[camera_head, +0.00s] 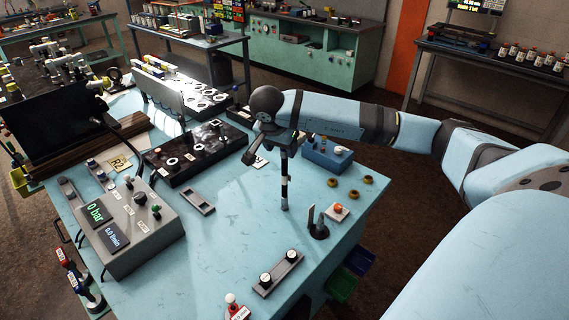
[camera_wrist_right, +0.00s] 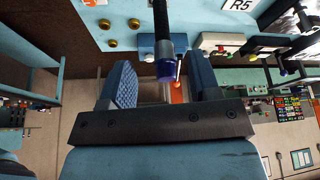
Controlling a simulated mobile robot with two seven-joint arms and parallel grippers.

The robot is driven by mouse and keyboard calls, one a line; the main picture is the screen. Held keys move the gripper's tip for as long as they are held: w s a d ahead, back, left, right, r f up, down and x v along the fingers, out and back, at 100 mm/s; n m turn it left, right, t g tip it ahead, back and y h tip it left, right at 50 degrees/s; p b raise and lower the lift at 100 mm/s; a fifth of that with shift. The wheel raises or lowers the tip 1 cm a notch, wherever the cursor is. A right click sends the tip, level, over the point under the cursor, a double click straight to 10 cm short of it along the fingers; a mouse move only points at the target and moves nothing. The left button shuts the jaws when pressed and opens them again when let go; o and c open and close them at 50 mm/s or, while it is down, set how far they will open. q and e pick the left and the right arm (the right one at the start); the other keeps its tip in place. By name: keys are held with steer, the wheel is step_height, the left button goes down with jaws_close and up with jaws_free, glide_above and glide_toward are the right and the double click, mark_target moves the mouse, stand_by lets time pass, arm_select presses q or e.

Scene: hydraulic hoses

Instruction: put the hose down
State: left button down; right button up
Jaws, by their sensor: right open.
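The black hose (camera_head: 285,180) is upright over the light blue bench top (camera_head: 240,225), its lower end at or close to the surface. In the right wrist view the hose (camera_wrist_right: 162,25) ends in a purple-blue fitting (camera_wrist_right: 166,70) between my fingers. My right gripper (camera_head: 272,150) is open around the hose's upper part, with a gap on both sides in the wrist view (camera_wrist_right: 163,78). Its jaws partly hide the hose top in the head view. My left gripper is not in view.
A blue box (camera_head: 326,153) and brass rings (camera_head: 369,180) are right of the hose. A dark stand (camera_head: 318,228) is in front. A grey meter box (camera_head: 130,225) and black valve panel (camera_head: 190,152) lie left.

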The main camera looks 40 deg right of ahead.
mark_target(284, 157)
steer(key=x, duration=0.1)
steer(key=p+x, duration=0.1)
steer(key=x, duration=0.2)
steer(key=shift+w+d+p, duration=0.35)
steer(key=shift+f, duration=0.25)
jaws_close()
